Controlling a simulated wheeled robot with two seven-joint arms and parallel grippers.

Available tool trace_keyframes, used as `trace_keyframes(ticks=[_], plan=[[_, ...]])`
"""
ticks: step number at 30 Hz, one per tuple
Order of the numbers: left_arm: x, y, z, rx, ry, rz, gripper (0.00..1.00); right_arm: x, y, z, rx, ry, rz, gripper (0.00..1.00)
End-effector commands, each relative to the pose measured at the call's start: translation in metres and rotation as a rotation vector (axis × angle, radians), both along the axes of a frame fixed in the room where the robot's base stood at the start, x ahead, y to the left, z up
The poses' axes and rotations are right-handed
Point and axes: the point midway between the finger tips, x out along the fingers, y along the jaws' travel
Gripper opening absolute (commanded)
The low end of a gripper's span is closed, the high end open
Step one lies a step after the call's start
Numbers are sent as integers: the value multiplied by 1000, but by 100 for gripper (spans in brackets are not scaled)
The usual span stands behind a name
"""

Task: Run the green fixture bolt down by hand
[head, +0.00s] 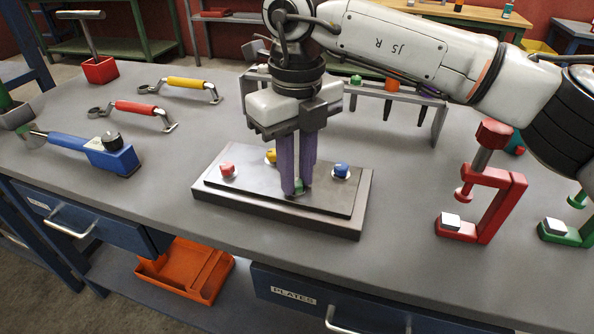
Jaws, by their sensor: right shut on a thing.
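The fixture plate (237,202) is a grey block on the workbench with several coloured bolts. The green bolt (299,187) is at its front middle, between my right gripper's fingertips and mostly hidden by them. My right gripper (297,185) points straight down with purple fingers and is shut on the green bolt. A red bolt (228,170) is at the left of the plate, a blue bolt (341,171) at the right, and a yellow bolt (270,156) behind the fingers. I cannot tell how deep the green bolt sits. My left gripper is not in view.
A red clamp (497,205) and a green clamp (575,232) stand at the right. A tool rack (437,122) stands behind the plate. Red and yellow handled tools (137,108) (190,84) and a blue tool (100,150) lie at the left. The bench's front edge is clear.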

Motion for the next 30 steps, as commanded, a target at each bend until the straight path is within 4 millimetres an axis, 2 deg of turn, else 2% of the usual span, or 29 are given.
trace_keyframes(ticks=[17,18,20,30], plan=[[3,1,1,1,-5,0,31,1,0,2,2,-4,-30,0],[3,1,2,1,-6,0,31,1,0,2,2,-4,-30,26],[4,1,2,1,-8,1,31,1,0,2,2,-4,-30,36],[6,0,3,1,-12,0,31,1,0,3,0,-2,-29,38]])
